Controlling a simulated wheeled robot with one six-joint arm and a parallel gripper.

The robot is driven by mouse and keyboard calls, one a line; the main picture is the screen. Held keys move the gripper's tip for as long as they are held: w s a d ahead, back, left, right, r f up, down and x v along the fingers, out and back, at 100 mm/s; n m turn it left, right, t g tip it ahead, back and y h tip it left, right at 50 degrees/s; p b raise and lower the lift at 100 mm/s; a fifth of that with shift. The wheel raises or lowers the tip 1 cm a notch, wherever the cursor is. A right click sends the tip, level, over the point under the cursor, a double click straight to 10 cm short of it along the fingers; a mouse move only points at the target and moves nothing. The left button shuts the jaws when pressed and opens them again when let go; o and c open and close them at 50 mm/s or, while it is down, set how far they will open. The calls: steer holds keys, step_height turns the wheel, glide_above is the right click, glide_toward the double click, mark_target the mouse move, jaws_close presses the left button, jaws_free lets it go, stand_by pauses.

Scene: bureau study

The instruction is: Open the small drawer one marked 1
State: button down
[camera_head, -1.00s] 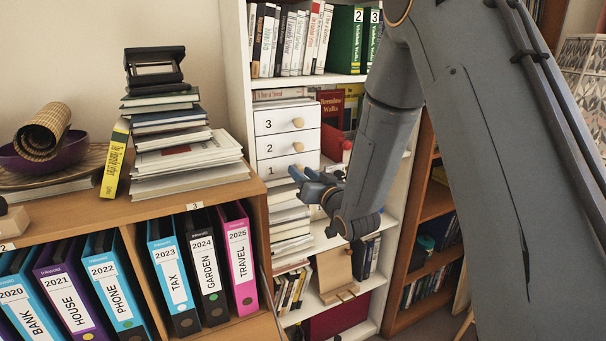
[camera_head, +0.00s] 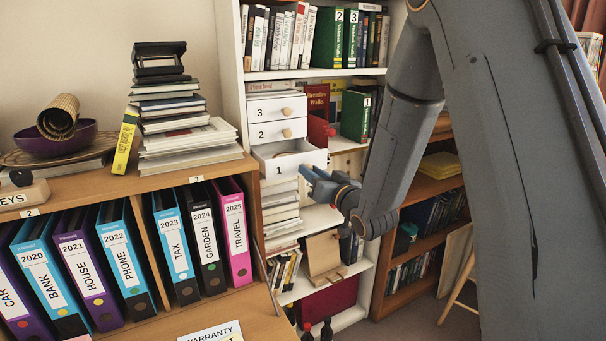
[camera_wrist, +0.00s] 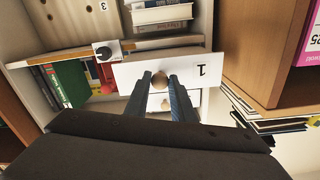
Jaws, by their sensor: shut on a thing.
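The small white drawer marked 1 (camera_head: 278,167) is the lowest of three in the white shelf unit. It stands pulled out, and its open inside shows from above. The wrist view shows its front (camera_wrist: 205,75) with the label 1, and the round wooden knob (camera_wrist: 160,81) between the two fingers. My gripper (camera_head: 308,178) is at the right of that front, shut on the knob; in the wrist view my gripper (camera_wrist: 161,84) points straight at it. Drawers 2 (camera_head: 277,132) and 3 (camera_head: 277,108) above are closed, with wooden knobs showing.
Books and paper stacks (camera_head: 281,215) stand below the drawer. A low wooden cabinet with ring binders (camera_head: 237,232) is at the left, its top holding a book stack (camera_head: 178,125) and a purple bowl (camera_head: 68,139). A wooden bookcase (camera_head: 433,187) is at the right.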

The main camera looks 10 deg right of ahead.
steer(key=shift+v, duration=1)
steer(key=c, duration=1.5)
jaws_free()
steer(key=shift+s, duration=0.1)
steer(key=b+v, duration=0.2)
steer(key=v, duration=0.5)
steer(key=shift+s+d, duration=0.15)
steer(key=shift+s, duration=0.1)
